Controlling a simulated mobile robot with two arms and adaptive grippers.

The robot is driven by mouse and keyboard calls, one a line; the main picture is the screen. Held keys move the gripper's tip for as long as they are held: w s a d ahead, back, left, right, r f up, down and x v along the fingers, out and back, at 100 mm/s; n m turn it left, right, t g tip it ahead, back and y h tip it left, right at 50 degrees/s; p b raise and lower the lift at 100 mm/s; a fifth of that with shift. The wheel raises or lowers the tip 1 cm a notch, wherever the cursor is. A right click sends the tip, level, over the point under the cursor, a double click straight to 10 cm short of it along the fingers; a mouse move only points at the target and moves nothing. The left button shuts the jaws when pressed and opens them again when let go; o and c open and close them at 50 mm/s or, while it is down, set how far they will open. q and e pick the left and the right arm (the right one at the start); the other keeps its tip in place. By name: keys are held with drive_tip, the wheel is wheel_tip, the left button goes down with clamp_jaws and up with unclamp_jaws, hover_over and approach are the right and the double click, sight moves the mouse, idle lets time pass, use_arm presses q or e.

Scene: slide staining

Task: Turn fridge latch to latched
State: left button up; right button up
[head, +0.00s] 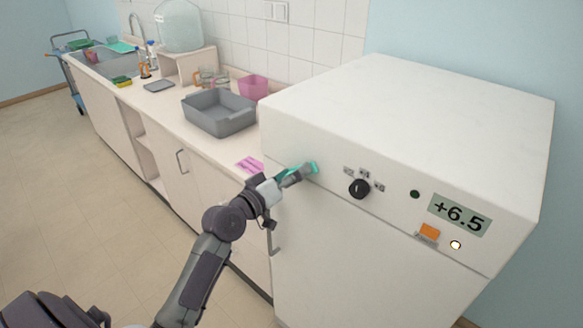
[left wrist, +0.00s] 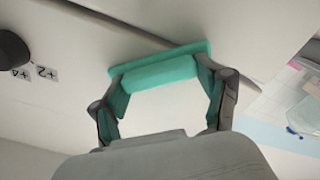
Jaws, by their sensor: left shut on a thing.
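The white fridge (head: 370,250) stands at the right in the head view. Its teal latch (head: 314,168) sits at the upper left of the front, near the seam below the control panel. The latch also shows in the left wrist view (left wrist: 158,71) as a teal bar on a wider teal plate. My left gripper (head: 303,173) is at the latch, its fingers on either side of the bar, shut on it. Fingers and wrist partly hide the latch in the head view. I cannot tell from these views whether it is latched. My right gripper is not in view.
The fridge panel carries a black knob (head: 359,188), an orange switch (head: 429,232), a lit lamp (head: 455,244) and a display (head: 460,215) reading +6.5. A counter with a grey tub (head: 219,124) and pink cloth (head: 250,165) adjoins on the left. The floor before it is clear.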

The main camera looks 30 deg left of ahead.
use_arm(q)
drive_tip(key=n+p, duration=0.1)
drive_tip(key=n, duration=0.1)
drive_tip(key=n+p, duration=0.1)
drive_tip(key=n, duration=0.2)
drive_tip(key=shift+w+r+n+p, duration=0.1)
drive_tip(key=shift+r+n+p, duration=0.2)
drive_tip(key=shift+r, duration=0.1)
drive_tip(key=shift+f+n+p, duration=0.15)
drive_tip(key=shift+n+p, duration=0.75)
drive_tip(key=shift+n, duration=1.4)
drive_tip(key=o, duration=1)
drive_tip(key=shift+w+f, duration=0.1)
drive_tip(key=shift+w, duration=0.05)
drive_tip(key=shift+o, duration=0.8)
drive_tip(key=shift+w+d+f, duration=0.15)
drive_tip(key=shift+w+f, duration=0.1)
drive_tip(key=shift+s+f, duration=0.1)
drive_tip(key=shift+s, duration=0.25)
drive_tip(key=v, duration=1.1)
drive_tip(key=shift+s, duration=0.2)
